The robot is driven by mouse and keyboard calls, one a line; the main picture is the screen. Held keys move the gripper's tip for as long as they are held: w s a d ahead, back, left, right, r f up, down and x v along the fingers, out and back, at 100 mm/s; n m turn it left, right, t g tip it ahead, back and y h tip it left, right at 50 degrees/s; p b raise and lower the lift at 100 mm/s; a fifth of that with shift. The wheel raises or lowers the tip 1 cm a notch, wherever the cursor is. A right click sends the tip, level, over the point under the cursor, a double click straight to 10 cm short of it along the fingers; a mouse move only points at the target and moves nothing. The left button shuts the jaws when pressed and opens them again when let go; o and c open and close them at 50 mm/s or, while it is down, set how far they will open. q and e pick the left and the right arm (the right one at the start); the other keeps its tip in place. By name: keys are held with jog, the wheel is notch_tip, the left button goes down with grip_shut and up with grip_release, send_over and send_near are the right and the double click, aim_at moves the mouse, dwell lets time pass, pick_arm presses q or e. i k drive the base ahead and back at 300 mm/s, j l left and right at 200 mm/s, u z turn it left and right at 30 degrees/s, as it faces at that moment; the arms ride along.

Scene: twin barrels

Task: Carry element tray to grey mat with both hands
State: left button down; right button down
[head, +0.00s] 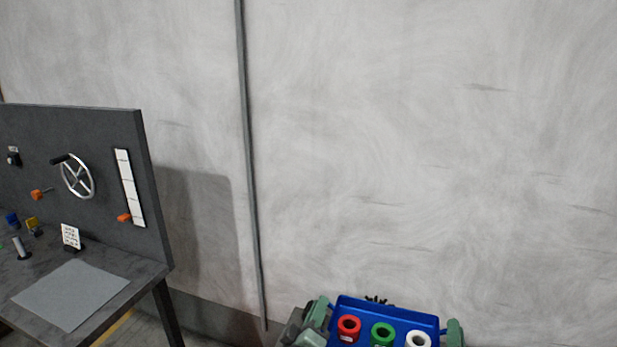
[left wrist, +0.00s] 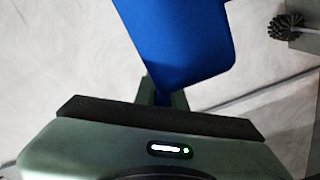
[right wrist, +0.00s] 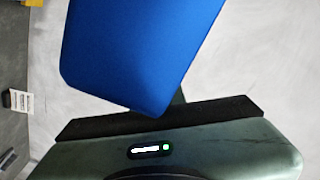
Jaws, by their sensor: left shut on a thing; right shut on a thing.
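The blue element tray (head: 387,312) is at the bottom of the head view, held up between my grippers. It carries a red ring-shaped element (head: 349,324), a green one (head: 382,333) and a white one (head: 418,340). My left gripper (head: 328,307) is shut on the tray's left end, and my right gripper (head: 446,329) is shut on its right end. The tray's blue underside or side shows in the left wrist view (left wrist: 185,45) and the right wrist view (right wrist: 140,50). The grey mat (head: 71,294) lies flat on the dark bench at the left, apart from the tray.
The dark bench (head: 150,270) has an upright panel with a handwheel (head: 76,176) and a white strip (head: 129,187). A small white card (head: 71,236) stands behind the mat. A pale wall with a vertical pipe (head: 250,170) is behind.

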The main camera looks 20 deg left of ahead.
aim_at(71, 291)
jog(key=k+j, duration=0.1)
jog(key=j, duration=4.5)
jog(key=k, duration=0.05)
